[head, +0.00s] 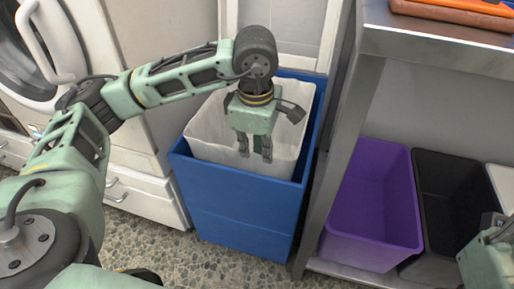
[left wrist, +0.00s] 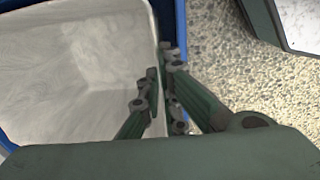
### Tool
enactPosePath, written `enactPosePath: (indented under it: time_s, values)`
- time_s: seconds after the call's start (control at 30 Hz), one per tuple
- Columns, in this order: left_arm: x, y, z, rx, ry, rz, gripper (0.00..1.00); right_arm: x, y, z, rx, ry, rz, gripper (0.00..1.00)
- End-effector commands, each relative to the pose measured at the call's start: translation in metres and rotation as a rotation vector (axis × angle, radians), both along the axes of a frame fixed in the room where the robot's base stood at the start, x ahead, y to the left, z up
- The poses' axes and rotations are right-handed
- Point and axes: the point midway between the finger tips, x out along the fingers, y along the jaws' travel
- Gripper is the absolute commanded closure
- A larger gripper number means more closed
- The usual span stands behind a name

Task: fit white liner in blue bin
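The blue bin (head: 235,212) stands on the floor left of centre in the head view. The white liner (head: 205,128) is inside it, open side up, its upper edge close to the bin's rim. My left gripper (head: 255,158) points down over the near part of the liner. In the left wrist view its fingers (left wrist: 161,78) are close together at the liner's near edge, with the liner (left wrist: 75,85) mostly to their left. I cannot tell whether they pinch that edge. My right gripper (head: 497,228) is only partly in view at the right edge; its fingers are unclear.
A metal table (head: 440,45) with an orange object (head: 460,10) stands at the right, its leg beside the bin. A purple bin (head: 370,205) and a black bin (head: 450,195) stand under it. A white appliance and drawers (head: 150,200) are at the left. Speckled floor lies in front.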

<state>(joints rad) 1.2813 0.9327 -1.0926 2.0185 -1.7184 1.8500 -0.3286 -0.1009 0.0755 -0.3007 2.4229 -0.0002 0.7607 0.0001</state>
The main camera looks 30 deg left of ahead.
Motion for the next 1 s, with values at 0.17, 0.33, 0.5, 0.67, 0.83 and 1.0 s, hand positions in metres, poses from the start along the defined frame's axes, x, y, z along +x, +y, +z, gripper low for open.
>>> enactPosePath:
  time_s: [0.17,0.33,0.5,0.67,0.83,1.0]
  values:
    - [0.000,0.000,0.000,0.000,0.000,0.000,0.81,0.000,0.000,0.000,0.001,0.001,0.000,0.71]
    - [0.000,0.000,0.000,0.000,0.000,0.000,0.73,0.000,0.000,-0.001,0.000,0.006,0.000,0.71]
    - [0.000,0.000,0.000,0.000,0.001,0.000,0.73,0.000,0.000,-0.002,0.000,0.007,0.000,0.71]
    - [0.000,-0.001,0.008,-0.001,-0.001,0.000,0.73,0.000,0.000,-0.001,-0.002,0.005,-0.001,0.71]
    - [-0.002,-0.002,0.038,-0.002,-0.006,0.000,0.73,0.000,0.000,-0.001,-0.002,0.005,0.000,0.71]
    - [-0.005,-0.003,0.078,-0.001,-0.006,0.000,0.73,0.000,0.000,-0.001,-0.001,0.005,0.000,0.71]
